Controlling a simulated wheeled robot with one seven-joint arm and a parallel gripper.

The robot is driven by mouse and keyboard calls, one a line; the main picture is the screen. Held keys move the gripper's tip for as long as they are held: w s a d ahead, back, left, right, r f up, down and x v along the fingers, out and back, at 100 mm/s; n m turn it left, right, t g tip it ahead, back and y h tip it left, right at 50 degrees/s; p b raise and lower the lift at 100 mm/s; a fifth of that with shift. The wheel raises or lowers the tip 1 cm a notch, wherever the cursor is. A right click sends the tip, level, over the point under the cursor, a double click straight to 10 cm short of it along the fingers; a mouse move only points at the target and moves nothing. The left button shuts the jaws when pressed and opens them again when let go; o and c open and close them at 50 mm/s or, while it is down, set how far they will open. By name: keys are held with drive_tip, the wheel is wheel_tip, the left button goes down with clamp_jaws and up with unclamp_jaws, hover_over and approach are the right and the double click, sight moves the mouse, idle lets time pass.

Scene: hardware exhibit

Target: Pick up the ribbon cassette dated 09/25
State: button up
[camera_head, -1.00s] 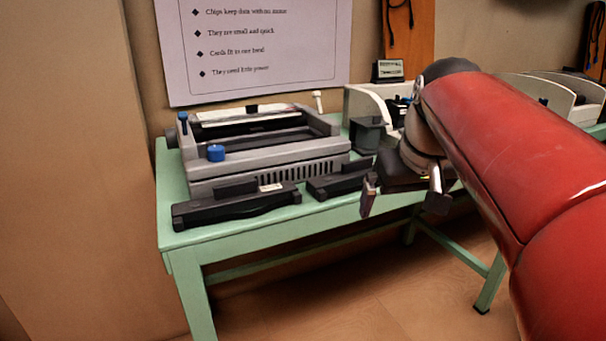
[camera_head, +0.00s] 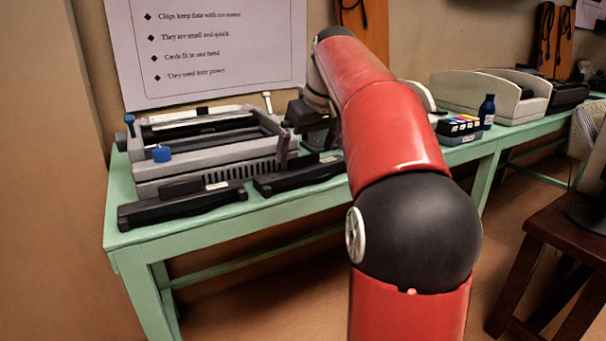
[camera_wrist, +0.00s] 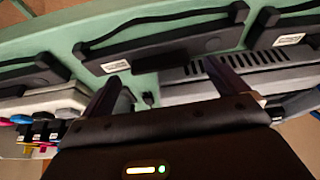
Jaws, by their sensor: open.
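Black ribbon cassettes lie along the front of the green table. One (camera_head: 180,205) is at the left in the head view, and a second (camera_head: 290,178) lies right of it, partly behind my arm. The second one shows in the middle of the wrist view (camera_wrist: 165,45), with a small white label. The left one is at the right edge there (camera_wrist: 285,28). Another dark cassette (camera_wrist: 28,75) is at the left edge of the wrist view. The label dates are too small to read. My gripper (camera_wrist: 166,82) is open and empty, above the table by the second cassette (camera_head: 303,143).
A grey printer (camera_head: 205,160) with a blue knob stands behind the cassettes. Right of my arm are a block of coloured ink cartridges (camera_head: 459,127), a dark blue bottle (camera_head: 487,111) and a cream-coloured machine (camera_head: 490,92). A dark wooden stool (camera_head: 550,225) stands at the lower right.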

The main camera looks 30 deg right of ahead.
drive_tip(key=shift+x, duration=0.9)
drive_tip(key=shift+c, duration=0.2)
drive_tip(key=c, duration=1.4)
drive_tip(key=shift+o, duration=0.2)
drive_tip(key=shift+r, duration=0.1)
